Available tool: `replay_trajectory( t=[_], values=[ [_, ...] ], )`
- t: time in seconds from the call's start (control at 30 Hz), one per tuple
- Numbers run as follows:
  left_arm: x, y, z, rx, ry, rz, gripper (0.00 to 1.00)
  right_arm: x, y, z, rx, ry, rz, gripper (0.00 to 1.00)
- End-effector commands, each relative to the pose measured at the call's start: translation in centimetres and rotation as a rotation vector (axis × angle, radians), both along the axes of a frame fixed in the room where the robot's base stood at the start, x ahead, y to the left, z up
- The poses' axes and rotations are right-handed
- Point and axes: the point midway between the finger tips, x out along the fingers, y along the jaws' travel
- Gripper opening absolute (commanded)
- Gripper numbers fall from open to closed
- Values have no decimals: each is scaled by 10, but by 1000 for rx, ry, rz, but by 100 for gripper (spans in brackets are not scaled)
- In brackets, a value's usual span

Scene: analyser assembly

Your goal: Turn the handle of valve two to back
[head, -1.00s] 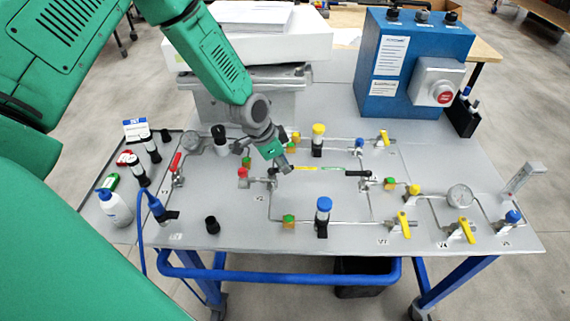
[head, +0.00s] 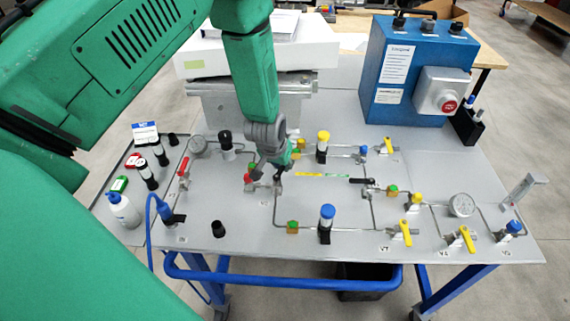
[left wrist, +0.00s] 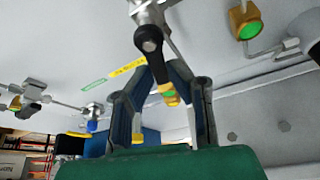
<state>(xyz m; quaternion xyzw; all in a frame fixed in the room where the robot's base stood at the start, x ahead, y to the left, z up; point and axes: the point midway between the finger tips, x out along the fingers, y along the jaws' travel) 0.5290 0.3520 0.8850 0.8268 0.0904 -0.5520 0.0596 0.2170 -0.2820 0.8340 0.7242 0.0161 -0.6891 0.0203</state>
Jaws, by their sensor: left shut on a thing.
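Valve two's black handle (left wrist: 150,40) shows large in the left wrist view, joined to a metal valve body (left wrist: 148,12) at the top. My left gripper (left wrist: 158,72) is shut on this handle, with a finger on each side. In the head view my left gripper (head: 274,166) comes down on the valve from behind. There the handle is mostly hidden by the fingers, and only a dark bit shows above the metal body. The handle's exact angle is hard to tell. My right gripper is not in view.
A red knob (head: 248,178) stands close to the left of my gripper. A blue-capped fitting (head: 326,222) and a yellow-capped one (head: 323,146) stand to the right. Another black-handled valve (head: 366,182) lies further right. A blue box (head: 402,70) stands at the back.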

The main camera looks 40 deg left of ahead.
Motion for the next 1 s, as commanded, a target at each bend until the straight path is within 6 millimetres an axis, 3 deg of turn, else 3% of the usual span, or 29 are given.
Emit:
replay_trajectory(
  t=[0.5, 1.0],
  values=[
    [-4, 9, 0, 0, 1, 305, 0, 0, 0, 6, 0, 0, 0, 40],
    [-5, 9, -1, -2, 4, 350, 0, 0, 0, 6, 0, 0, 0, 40]
  ],
)
